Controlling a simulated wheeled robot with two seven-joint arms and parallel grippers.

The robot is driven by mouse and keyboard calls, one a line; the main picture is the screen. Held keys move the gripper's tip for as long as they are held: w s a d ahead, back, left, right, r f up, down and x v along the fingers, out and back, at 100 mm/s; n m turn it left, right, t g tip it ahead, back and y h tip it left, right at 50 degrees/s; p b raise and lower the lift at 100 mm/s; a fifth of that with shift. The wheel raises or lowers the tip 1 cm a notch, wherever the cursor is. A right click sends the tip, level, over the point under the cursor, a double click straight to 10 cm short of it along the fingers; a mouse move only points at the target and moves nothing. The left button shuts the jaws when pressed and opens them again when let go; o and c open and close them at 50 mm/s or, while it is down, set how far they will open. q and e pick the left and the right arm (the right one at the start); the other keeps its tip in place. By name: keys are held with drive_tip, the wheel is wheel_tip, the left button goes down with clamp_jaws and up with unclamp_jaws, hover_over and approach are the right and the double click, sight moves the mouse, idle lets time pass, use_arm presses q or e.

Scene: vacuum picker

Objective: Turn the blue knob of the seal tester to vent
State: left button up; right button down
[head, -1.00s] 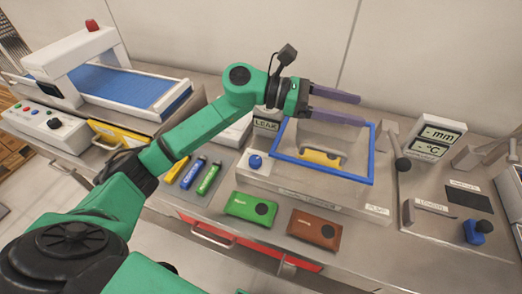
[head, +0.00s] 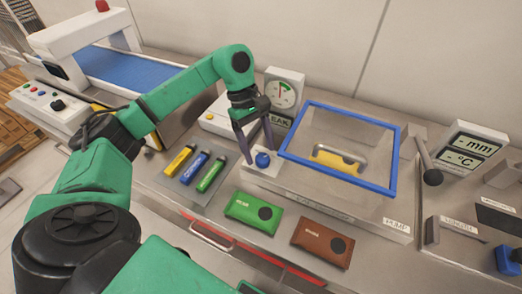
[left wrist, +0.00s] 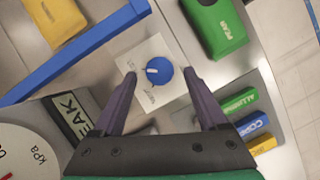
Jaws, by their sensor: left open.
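The blue knob (head: 263,159) sits on a pale plate at the left front corner of the seal tester (head: 290,178). In the left wrist view the blue knob (left wrist: 159,71) shows a white pointer mark, with small lettering on the plate that is too blurred to read fully. My left gripper (head: 260,158) is open and points down at the knob. In the left wrist view its fingers (left wrist: 165,88) stand apart on either side of the knob, with the knob a little beyond the tips. I cannot tell whether they touch it. My right gripper is not in view.
The tester's blue-framed lid (head: 345,104) is beside the knob, with a yellow item (head: 336,160) under it. A round gauge (head: 283,94) stands behind. Green (head: 254,213) and brown (head: 322,243) packs lie in front. Yellow, blue and green tubes (head: 195,168) lie to the left.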

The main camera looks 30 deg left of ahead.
use_arm(q)
drive_tip(key=shift+x, duration=0.95)
drive_tip(key=shift+r, duration=0.1)
clamp_jaws()
